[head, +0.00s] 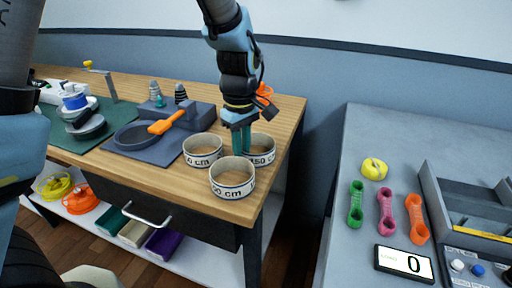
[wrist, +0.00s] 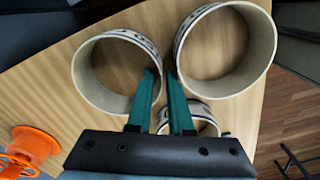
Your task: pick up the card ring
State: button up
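Three pale card rings with black "cm" lettering stand close together at the table's right end: a left one (head: 202,161), a front one (head: 232,189) and a back right one (head: 265,157). My gripper (head: 241,152) points down among them, by the near left side of the back right ring. In the wrist view, my gripper's teal fingers (wrist: 161,75) are apart, with two large rings at left (wrist: 90,88) and right (wrist: 263,55) of the tips. The left finger overlaps the left ring's rim; I cannot tell whether its wall is between the fingers. A third ring is partly hidden behind the fingers.
A grey tray with an orange-handled pan (head: 135,135) lies left of the rings. An orange object (wrist: 32,146) stands at the back, behind my wrist.

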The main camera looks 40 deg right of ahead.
jog(key=shift+f, duration=0.2)
grip_shut()
jog(key=shift+r, duration=0.1)
dwell(0.4)
